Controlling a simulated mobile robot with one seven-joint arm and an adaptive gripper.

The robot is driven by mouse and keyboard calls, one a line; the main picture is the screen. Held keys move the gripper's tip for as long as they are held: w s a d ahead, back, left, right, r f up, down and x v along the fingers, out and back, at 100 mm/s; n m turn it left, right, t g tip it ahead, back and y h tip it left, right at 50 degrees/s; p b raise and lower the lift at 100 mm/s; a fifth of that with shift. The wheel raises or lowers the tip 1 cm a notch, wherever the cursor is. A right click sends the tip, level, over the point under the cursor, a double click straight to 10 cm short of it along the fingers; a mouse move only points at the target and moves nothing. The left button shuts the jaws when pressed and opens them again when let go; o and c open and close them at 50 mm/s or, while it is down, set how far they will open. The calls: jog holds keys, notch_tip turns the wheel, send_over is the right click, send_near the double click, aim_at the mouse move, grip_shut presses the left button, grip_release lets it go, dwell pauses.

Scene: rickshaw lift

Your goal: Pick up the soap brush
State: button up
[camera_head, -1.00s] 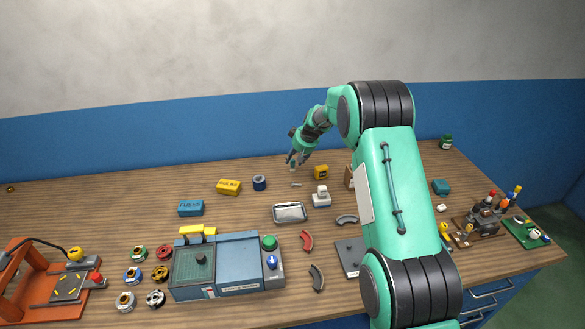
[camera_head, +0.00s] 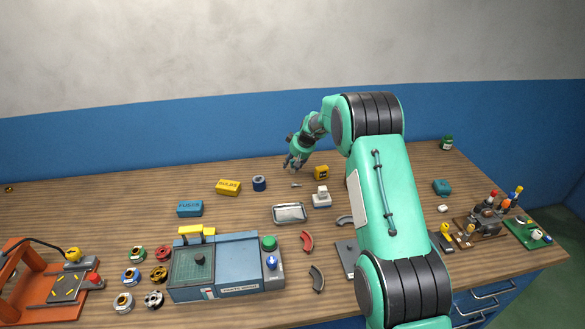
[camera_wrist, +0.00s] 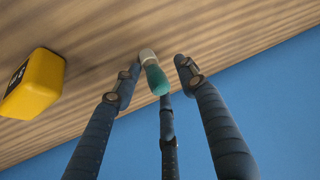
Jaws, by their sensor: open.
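A small brush-like item with a green body and a pale end, which I take for the soap brush (camera_wrist: 153,75), lies on the wooden bench top. In the wrist view it shows between the dark fingers of my gripper (camera_wrist: 160,70). The fingers are spread, and I cannot tell whether any touches it. In the head view the same small item (camera_head: 296,185) looks tiny and lies just below my gripper (camera_head: 293,164), which is over the back middle of the bench.
A yellow box (camera_head: 321,172) stands close on the right; it also shows in the wrist view (camera_wrist: 35,85). A dark blue ring (camera_head: 259,183) and a yellow block (camera_head: 228,187) are to the left. A metal tray (camera_head: 289,213) and a white-topped block (camera_head: 322,198) lie in front.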

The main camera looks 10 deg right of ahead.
aim_at(293, 161)
jog(key=c, duration=1)
jog(key=shift+r, duration=0.15)
jog(key=shift+r+p, duration=0.6)
jog(key=shift+r, duration=1)
jog(key=shift+s+r, duration=0.15)
jog(key=shift+s, duration=0.05)
jog(key=s, duration=1)
jog(key=s+r+p, duration=0.1)
jog(key=s, duration=0.4)
jog(key=shift+s+d+r, duration=0.1)
jog(key=shift+s+d, duration=0.05)
jog(key=shift+s, duration=0.15)
